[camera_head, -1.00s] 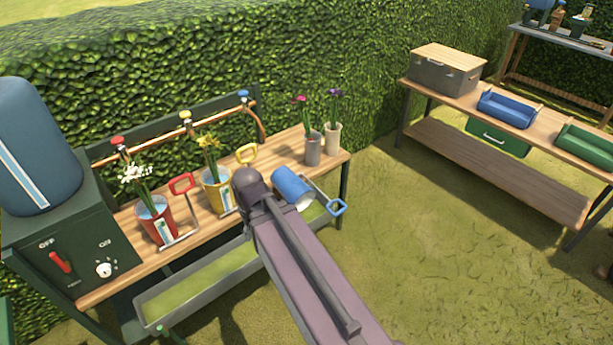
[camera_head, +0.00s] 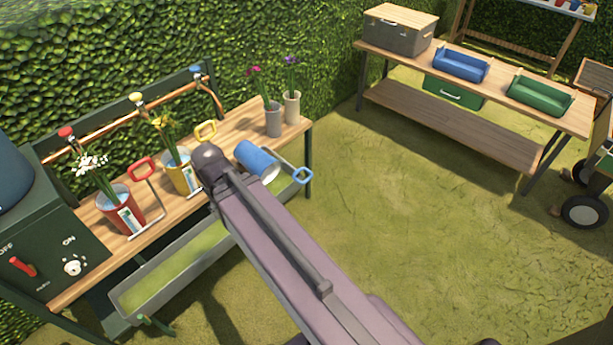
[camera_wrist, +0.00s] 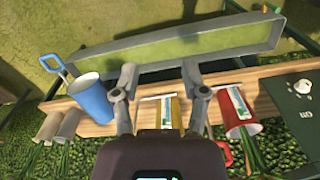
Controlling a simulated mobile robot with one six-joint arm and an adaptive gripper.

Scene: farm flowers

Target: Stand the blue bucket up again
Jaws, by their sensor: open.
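The blue bucket (camera_head: 254,158) lies on its side at the front edge of the wooden bench, its open end towards the lower right. Its blue handle (camera_head: 302,176) sticks out past the edge. In the wrist view the bucket (camera_wrist: 91,100) is left of my gripper (camera_wrist: 159,74), apart from the fingers. My gripper is open, with nothing between its fingertips. In the head view my arm hides the gripper; the arm's end is just left of the bucket.
A yellow bucket (camera_head: 181,174) and a red bucket (camera_head: 118,212) with flowers stand left on the bench (camera_head: 235,127). Two flower pots (camera_head: 273,122) (camera_head: 291,108) stand behind the blue bucket. A grey trough (camera_head: 165,285) runs below the front edge.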

